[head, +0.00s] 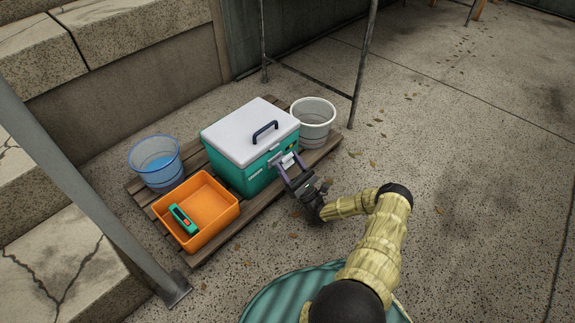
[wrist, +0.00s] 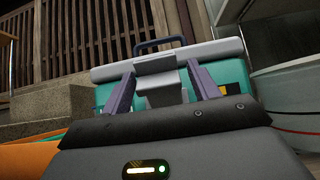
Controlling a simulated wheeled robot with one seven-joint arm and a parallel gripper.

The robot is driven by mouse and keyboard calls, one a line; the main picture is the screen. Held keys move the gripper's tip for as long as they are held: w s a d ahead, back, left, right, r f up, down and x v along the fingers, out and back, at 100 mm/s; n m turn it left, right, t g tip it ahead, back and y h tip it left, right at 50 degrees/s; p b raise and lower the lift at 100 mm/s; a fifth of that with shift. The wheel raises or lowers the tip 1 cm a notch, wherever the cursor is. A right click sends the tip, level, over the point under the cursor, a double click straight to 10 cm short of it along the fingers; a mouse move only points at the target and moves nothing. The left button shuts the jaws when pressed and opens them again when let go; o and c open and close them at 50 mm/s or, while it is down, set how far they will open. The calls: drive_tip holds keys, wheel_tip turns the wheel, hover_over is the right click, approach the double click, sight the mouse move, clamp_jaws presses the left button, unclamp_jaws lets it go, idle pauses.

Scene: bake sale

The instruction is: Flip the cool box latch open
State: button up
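The cool box (head: 243,176) is teal with a white lid (head: 247,130) and a dark blue handle; the lid looks shut. Its grey latch (wrist: 158,82) is on the front face, reaching up to the lid edge in the wrist view. My gripper (head: 288,164) is at the front of the cool box, by the latch. In the wrist view its two purple fingers stand apart, one on each side of the latch, with visible gaps between. I cannot tell how far the fingertips are from the box face.
The cool box stands on a wooden pallet (head: 222,237). An orange bin (head: 211,207) with a green and red item (head: 183,219) and a blue bucket (head: 155,162) are left of it. A white bucket (head: 313,122) is close on its right. Open concrete floor lies to the right.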

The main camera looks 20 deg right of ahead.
drive_tip(key=shift+o, duration=0.2)
drive_tip(key=shift+w+a, duration=0.1)
drive_tip(key=shift+s+f, duration=0.15)
drive_tip(key=shift+s, duration=0.15)
drive_tip(key=s+d+p, duration=0.3)
drive_tip(key=s+d, duration=0.2)
drive_tip(key=s, duration=0.6)
drive_tip(key=shift+s+f+p, duration=0.2)
drive_tip(key=shift+f+p, duration=0.05)
drive_tip(key=shift+p, duration=0.15)
